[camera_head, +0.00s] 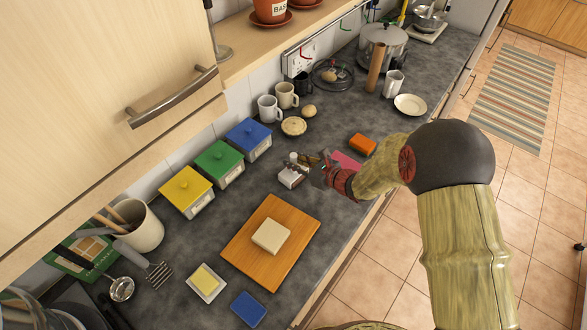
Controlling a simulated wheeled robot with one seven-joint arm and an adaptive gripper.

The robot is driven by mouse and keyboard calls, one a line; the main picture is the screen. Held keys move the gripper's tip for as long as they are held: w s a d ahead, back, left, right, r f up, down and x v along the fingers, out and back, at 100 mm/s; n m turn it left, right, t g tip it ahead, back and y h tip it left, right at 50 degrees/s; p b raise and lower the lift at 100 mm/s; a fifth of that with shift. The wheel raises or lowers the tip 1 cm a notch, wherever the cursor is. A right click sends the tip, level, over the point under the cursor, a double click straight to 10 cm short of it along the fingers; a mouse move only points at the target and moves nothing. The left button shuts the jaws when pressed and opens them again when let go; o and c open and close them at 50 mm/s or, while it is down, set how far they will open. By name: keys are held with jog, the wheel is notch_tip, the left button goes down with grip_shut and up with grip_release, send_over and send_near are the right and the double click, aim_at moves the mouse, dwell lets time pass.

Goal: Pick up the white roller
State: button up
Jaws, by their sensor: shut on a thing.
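My gripper (306,166) reaches in from the right on my arm, low over the dark counter, left of the pink item. The white roller (291,177) is a small white and dark thing at its fingertips, just above the wooden board. The fingers are shut on it. The roller is small in this view, and part of it is hidden by the fingers. I cannot tell whether it touches the counter.
Yellow (186,192), green (219,163) and blue (249,139) canisters line the wall. A wooden board (240,249) bears a pale block (271,235). A pink item (347,161) and an orange block (363,145) lie by my gripper. Mugs (269,109) stand behind.

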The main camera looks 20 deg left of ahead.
grip_shut()
